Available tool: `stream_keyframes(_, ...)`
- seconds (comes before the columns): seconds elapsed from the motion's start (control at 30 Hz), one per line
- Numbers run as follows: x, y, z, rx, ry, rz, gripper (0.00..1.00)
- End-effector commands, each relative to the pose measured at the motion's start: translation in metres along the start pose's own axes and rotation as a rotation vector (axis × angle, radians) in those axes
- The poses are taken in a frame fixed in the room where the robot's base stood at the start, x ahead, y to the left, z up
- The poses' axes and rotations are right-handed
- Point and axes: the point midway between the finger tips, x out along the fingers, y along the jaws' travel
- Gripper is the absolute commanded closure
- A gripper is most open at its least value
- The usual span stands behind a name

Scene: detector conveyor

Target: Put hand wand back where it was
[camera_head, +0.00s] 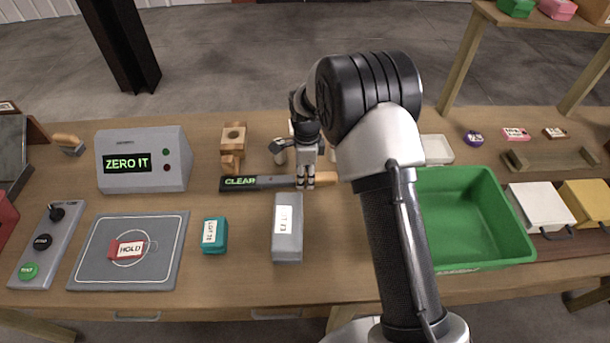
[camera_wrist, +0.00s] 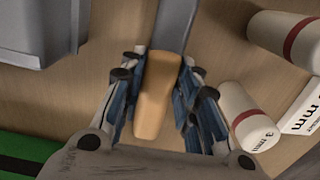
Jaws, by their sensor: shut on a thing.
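The hand wand (camera_head: 262,183) has a long dark body with a green "CLEAR" display and a tan handle pointing right. In the wrist view the tan handle (camera_wrist: 157,92) sits between the blue-padded fingers, with the grey body running up from it. My gripper (camera_head: 306,183) is shut on the wand near where the handle meets the body. The wand lies level, at or just above the table; I cannot tell whether it touches. A wooden block stand (camera_head: 233,142) with a round hole on top is behind the wand's left part.
A grey "ZERO IT" console (camera_head: 143,160) stands left. A grey block (camera_head: 288,230) and a teal block (camera_head: 214,236) are in front of the wand. A green bin (camera_head: 520,232) is right of my arm.

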Motion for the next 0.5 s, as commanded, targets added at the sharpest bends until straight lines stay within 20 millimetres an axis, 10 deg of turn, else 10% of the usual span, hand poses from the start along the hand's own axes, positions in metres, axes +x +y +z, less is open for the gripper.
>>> stream_keyframes(0.1, 0.0035, -0.0002, 0.0, 0.0, 0.0, 0.0, 1.0)
stream_keyframes(0.13, 0.0037, 0.0002, -0.0001, 0.0, 0.0, 0.001, 0.69)
stream_keyframes(0.5, 0.0031, 0.0001, -0.0001, 0.0, 0.0, 0.001, 0.5)
